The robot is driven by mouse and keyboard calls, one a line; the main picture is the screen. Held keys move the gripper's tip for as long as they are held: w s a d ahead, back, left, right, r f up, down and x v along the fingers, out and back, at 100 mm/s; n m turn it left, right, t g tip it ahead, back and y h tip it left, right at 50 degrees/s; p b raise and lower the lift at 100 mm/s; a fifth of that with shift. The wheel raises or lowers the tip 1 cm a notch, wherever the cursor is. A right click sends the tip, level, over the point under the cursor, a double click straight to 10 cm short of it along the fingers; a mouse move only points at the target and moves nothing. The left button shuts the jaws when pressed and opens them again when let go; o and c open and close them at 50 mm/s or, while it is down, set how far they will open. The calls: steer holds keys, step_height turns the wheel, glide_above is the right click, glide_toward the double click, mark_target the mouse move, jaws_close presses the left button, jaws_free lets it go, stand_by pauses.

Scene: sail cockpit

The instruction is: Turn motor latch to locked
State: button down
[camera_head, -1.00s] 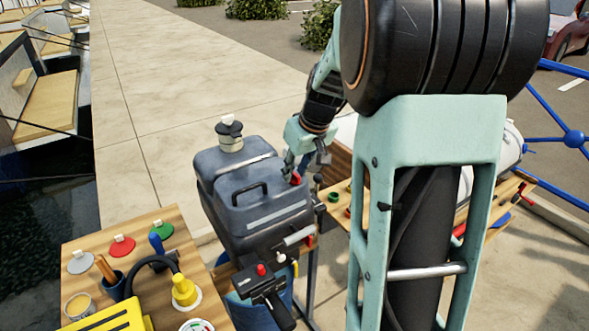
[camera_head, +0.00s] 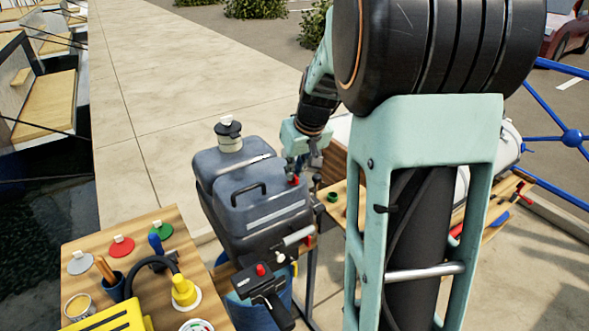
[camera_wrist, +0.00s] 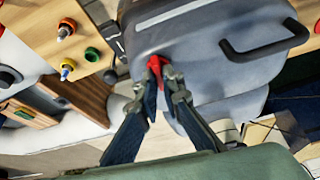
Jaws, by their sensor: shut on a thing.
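The motor (camera_head: 250,195) is a dark grey-blue outboard with a black carry handle (camera_head: 249,192) on its cowl. Its red latch (camera_head: 295,181) sits at the right side of the cowl. My gripper (camera_head: 297,176) is at that latch, pointing down. In the wrist view the two fingers (camera_wrist: 160,82) are closed on the red latch (camera_wrist: 155,68), which shows between their tips against the grey cowl (camera_wrist: 200,75). Part of the latch is hidden by the fingers. I cannot read any locked mark on it.
A wooden table (camera_head: 135,250) at the lower left holds coloured discs, a yellow cone-shaped piece (camera_head: 184,290) and a yellow case (camera_head: 112,318). The motor's tiller (camera_head: 265,290) sticks out in front. Another wooden bench (camera_head: 335,205) stands right of the motor.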

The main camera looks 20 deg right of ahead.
steer(key=m, duration=0.2)
steer(key=m+h+p, duration=0.1)
steer(key=shift+a+r+m+h, duration=0.1)
steer(key=shift+a+m+h, duration=0.1)
steer(key=shift+m+h, duration=0.15)
steer(key=m, duration=0.2)
steer(key=m+h, duration=0.1)
steer(key=m, duration=0.1)
steer(key=shift+w+a+m+g+h, duration=0.1)
steer(key=shift+m+g+h, duration=0.15)
steer(key=shift+g, duration=0.15)
steer(key=m+g+h, duration=0.1)
steer(key=m, duration=0.3)
steer(key=shift+w, duration=0.1)
steer(key=shift+m+g+h, duration=0.3)
steer(key=shift+m+g, duration=0.7)
steer(key=shift+m, duration=1.3)
steer(key=c, duration=2.1)
jaws_free()
steer(key=v, duration=1.2)
steer(key=shift+a, duration=0.1)
